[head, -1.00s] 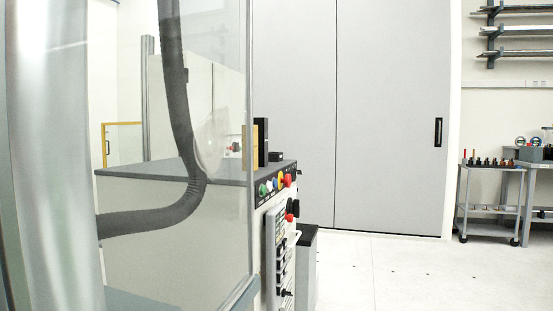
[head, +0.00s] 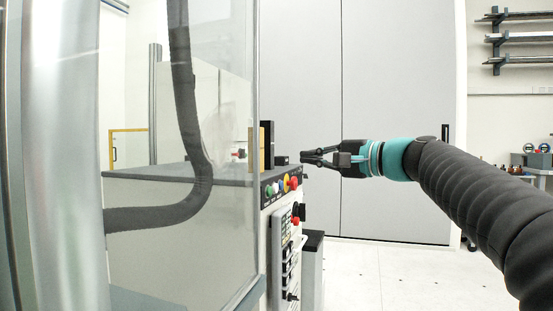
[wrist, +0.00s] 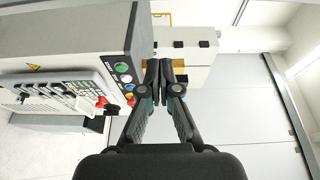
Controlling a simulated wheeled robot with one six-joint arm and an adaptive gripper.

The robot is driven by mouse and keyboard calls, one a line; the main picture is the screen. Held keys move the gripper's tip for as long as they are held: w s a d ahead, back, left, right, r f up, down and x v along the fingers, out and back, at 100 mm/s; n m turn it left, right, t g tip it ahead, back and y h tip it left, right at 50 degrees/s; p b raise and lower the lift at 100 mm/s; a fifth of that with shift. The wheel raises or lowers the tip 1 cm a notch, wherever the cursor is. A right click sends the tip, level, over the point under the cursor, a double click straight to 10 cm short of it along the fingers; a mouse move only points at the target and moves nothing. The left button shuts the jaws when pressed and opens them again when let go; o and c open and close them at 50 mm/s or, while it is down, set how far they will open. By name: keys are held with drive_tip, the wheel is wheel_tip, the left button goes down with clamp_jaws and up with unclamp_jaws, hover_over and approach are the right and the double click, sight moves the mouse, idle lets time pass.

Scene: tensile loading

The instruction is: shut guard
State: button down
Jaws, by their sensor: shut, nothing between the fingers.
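The guard (head: 232,225) is a large clear panel with a thin upright edge, at the left of the head view. The machine's grey top and a dark bent hose show through it. I cannot tell how far open it stands. My gripper (head: 304,158) points left in the head view, right of the guard's edge and apart from it in the picture, near the coloured buttons. Its fingers are shut and empty. In the wrist view my gripper (wrist: 166,66) has its fingertips together, and the guard cannot be made out there.
A control panel with coloured buttons (head: 283,186) and a hand controller (head: 287,240) sit on the machine's side; the controller also shows in the wrist view (wrist: 60,88). Tall grey doors (head: 390,70) stand behind. The floor (head: 400,275) at lower right is clear.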

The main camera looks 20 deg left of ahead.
drive_tip(key=p+x, duration=0.3)
drive_tip(key=x, duration=0.8)
drive_tip(key=shift+s+d+r+b, duration=0.1)
drive_tip(key=shift+s+d+b, duration=0.15)
drive_tip(key=shift+s, duration=0.45)
drive_tip(key=shift+s+d+r+b, duration=0.1)
drive_tip(key=shift+s+b, duration=0.1)
drive_tip(key=shift+s, duration=0.5)
drive_tip(key=shift+s+d+r+b, duration=0.1)
drive_tip(key=shift+s+d+b, duration=0.15)
drive_tip(key=shift+s, duration=0.45)
